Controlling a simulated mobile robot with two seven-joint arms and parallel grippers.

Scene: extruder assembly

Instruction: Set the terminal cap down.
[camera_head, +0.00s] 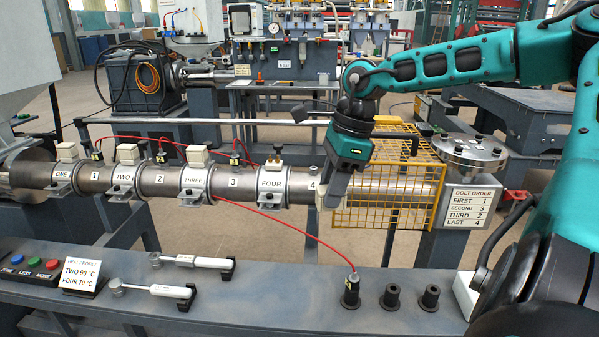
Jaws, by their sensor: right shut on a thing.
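My right gripper (334,192) comes down from the upper right, beside the steel barrel (296,190) just right of the label 4. It is shut on a small cream terminal cap (323,196), mostly hidden by the fingers. I cannot tell whether the cap touches the barrel. The heater band FOUR (272,186) has bare brass terminals on top. Bands ONE (61,190), TWO (123,181) and THREE (194,183) carry cream caps. My left gripper is not in view.
A yellow mesh guard (392,215) is close right of the gripper. On the grey bench (262,310) are two white-handled tools (195,261), a black holder with a red lead (350,290) and two black holders (391,297). The bench middle has free room.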

